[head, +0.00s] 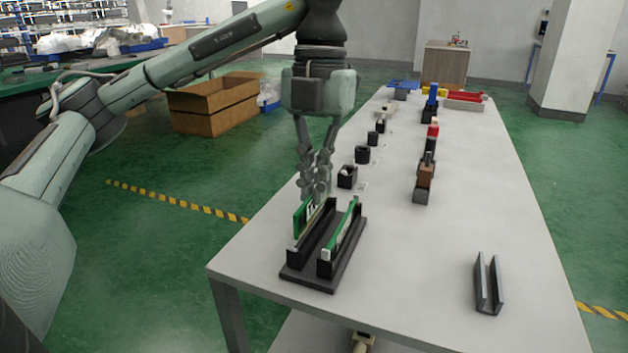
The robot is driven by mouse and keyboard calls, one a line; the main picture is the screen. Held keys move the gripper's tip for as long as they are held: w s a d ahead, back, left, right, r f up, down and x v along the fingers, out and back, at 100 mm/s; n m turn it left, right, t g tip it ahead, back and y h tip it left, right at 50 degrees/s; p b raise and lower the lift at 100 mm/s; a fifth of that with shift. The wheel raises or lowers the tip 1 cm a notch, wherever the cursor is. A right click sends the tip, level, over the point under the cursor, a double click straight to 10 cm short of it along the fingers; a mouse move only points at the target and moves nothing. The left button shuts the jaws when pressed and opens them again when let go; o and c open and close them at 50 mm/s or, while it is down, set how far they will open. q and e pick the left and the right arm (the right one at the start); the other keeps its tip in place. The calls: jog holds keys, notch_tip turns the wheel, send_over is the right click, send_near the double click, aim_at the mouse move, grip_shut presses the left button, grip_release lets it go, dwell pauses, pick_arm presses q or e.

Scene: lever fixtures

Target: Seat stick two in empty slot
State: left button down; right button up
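A black two-slot fixture (310,277) stands at the near left of the table. One green stick (348,226) sits in its right slot. A second green stick (301,220), with dark and white markings, is at the left slot, its far part just under my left gripper (315,196). The gripper points down and its fingers are close together on this stick's upper edge. My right gripper is not in view.
An empty dark grey channel holder (488,285) stands at the near right of the table (420,255). Several small black blocks (347,177) and a brown-and-grey fixture (425,175) stand farther back. The table between the two holders is clear.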

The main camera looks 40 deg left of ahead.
aim_at(314, 215)
pick_arm(q)
jog(key=shift+f+b, duration=1.5)
jog(key=shift+f, duration=0.6)
jog(key=c, duration=1.6)
grip_release()
jog(key=shift+c, duration=0.2)
jog(key=r, duration=0.4)
jog(key=w+r, duration=0.1)
jog(key=r, duration=0.7)
jog(key=shift+w+a, duration=0.2)
